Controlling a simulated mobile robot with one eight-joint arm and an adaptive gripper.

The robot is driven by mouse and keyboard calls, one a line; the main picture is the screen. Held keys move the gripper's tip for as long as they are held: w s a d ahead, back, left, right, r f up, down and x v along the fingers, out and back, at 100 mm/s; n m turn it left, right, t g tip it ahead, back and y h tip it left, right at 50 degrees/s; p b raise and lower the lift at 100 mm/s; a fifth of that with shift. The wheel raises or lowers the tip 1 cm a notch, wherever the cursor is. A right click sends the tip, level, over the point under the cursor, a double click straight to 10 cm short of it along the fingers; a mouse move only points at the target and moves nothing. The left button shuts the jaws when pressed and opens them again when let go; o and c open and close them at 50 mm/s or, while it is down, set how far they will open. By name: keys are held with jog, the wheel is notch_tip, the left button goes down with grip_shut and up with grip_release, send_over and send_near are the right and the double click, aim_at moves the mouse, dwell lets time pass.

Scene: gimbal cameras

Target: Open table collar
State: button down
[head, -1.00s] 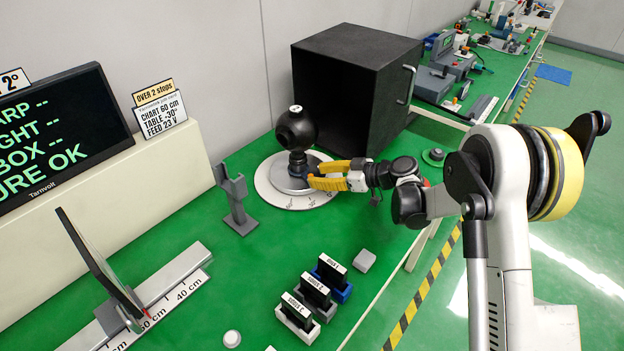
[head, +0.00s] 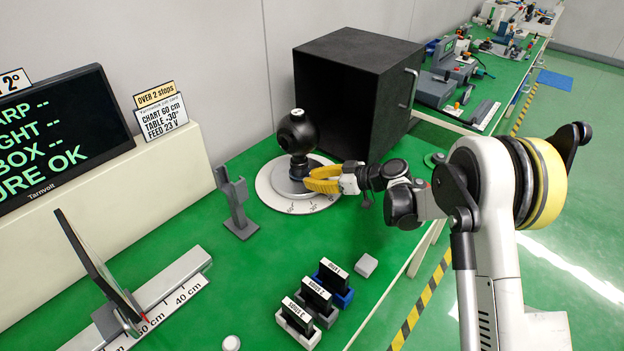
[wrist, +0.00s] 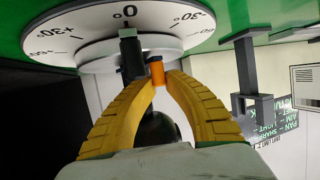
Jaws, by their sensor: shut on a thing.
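The round table (head: 269,192) is a pale disc with a degree scale on its rim. A black ball-shaped camera head (head: 297,131) stands on it. My gripper (head: 308,182), with yellow fingers, reaches in from the right at the foot of the ball's post. The wrist view shows the table (wrist: 75,47) upside down, with its 0° mark near a dark block (wrist: 130,52). There my gripper (wrist: 157,82) is shut on a small orange tab (wrist: 157,70) beside that block. Whether the tab belongs to the collar is unclear, as the fingers hide much of it.
Several labelled blocks (head: 317,297) and a small grey block (head: 366,265) sit in front. A tilted panel on a rail (head: 165,295) is at the left.

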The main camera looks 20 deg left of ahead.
jog(key=shift+w+d+n+g, duration=0.45)
jog(key=shift+n+g, duration=0.25)
jog(key=shift+g, duration=0.1)
jog(key=c, duration=1.4)
grip_release()
jog(key=shift+a, duration=0.1)
jog(key=v, duration=1.2)
